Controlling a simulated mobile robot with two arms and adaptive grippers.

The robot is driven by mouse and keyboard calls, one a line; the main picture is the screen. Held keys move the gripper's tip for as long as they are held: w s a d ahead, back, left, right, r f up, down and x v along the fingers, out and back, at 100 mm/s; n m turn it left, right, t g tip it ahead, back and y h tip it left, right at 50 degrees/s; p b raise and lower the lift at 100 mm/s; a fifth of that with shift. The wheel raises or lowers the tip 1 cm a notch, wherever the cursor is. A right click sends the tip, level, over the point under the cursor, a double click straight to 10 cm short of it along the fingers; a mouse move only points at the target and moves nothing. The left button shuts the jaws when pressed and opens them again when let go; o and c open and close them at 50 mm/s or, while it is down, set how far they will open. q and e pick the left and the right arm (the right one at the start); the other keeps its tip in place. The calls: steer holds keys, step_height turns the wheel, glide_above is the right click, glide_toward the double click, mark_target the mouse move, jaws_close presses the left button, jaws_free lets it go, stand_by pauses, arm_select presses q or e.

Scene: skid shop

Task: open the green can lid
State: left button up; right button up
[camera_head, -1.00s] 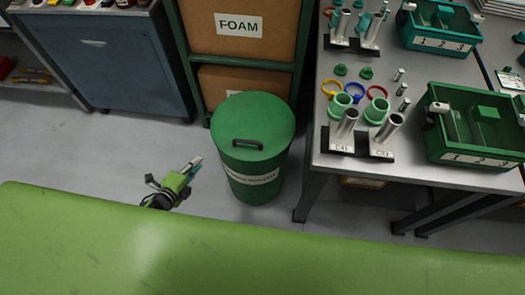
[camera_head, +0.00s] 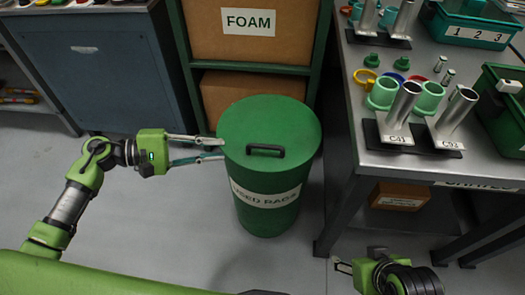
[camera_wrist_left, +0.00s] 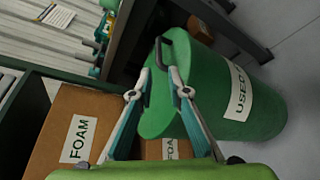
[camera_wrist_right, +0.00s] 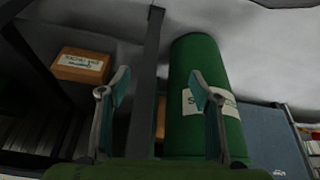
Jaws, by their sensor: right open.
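The green can (camera_head: 268,212) stands on the floor with a "USED RAGS" label. Its round green lid (camera_head: 285,120) lies closed on top, with a dark bar handle (camera_head: 265,149). My left gripper (camera_head: 223,148) is at the lid's left edge, its fingers partly apart with nothing held between them. In the left wrist view the lid (camera_wrist_left: 160,107) and handle (camera_wrist_left: 166,52) show beyond the fingertips; contact cannot be told. My right gripper (camera_head: 340,266) is open and empty, low to the right of the can. The can also shows in the right wrist view (camera_wrist_right: 192,60).
A shelf with a FOAM box (camera_head: 247,30) stands behind the can. A blue cabinet (camera_head: 100,75) is at the back left. A metal bench (camera_head: 370,165) with tubes and bins is on the right, its leg near the can. The floor left of the can is clear.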

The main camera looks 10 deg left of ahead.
mark_target(256, 147)
arm_select(q)
steer(key=x, duration=1.3)
arm_select(e)
steer(key=shift+s+d+f+g, duration=0.15)
steer(key=shift+s+g, duration=0.1)
steer(key=shift+s, duration=0.3)
steer(key=shift+s+d+f+g, duration=0.15)
steer(key=shift+s+g, duration=0.1)
steer(key=shift+s, duration=0.25)
arm_select(q)
jaws_close()
arm_select(e)
steer(key=shift+r, duration=0.1)
